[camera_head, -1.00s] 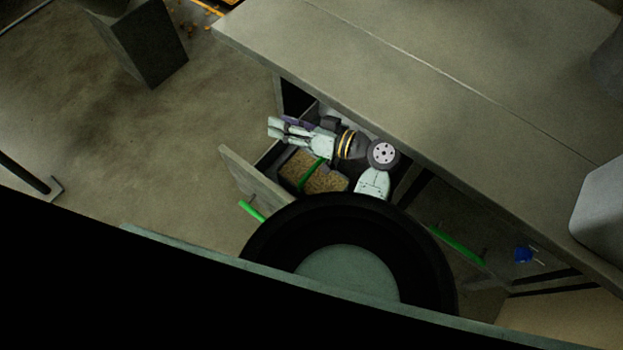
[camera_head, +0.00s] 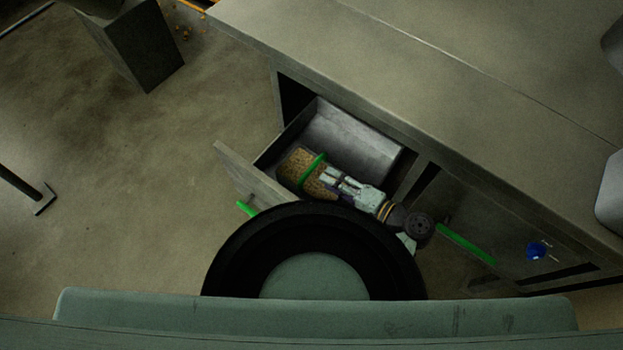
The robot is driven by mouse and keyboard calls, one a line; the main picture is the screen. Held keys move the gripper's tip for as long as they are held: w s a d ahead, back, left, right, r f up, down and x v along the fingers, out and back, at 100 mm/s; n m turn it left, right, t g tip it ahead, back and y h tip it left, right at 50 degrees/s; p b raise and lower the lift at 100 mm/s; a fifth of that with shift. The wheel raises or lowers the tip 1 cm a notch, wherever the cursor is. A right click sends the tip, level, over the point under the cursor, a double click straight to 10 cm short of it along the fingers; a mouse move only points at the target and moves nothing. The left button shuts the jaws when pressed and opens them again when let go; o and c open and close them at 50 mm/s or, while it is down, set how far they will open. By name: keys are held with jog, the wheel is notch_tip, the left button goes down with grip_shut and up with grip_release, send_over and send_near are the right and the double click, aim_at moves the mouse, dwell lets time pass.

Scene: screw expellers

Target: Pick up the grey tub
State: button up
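The grey tub (camera_head: 291,180) is in the open drawer, near its front left. It is filled with brown grains, and a green handle (camera_head: 311,170) crosses over it. My gripper (camera_head: 327,181) is at the tub's right end, with its pale fingers pointing left toward the green handle. The fingers overlap the tub's right edge in the picture. I cannot tell whether they touch the tub or the handle, or how far apart they are.
The open drawer (camera_head: 350,140) has bare metal floor behind the tub. The grey counter (camera_head: 430,95) overhangs it. A closed front with a green handle (camera_head: 466,243) and a blue object (camera_head: 537,251) are to the right. A dark block (camera_head: 140,50) stands at upper left.

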jog(key=p+x, duration=0.1)
jog(key=x, duration=0.4)
jog(key=shift+w+a+f, duration=0.15)
jog(key=shift+w+a, duration=0.05)
jog(key=shift+a, duration=0.05)
grip_shut()
dwell(0.8)
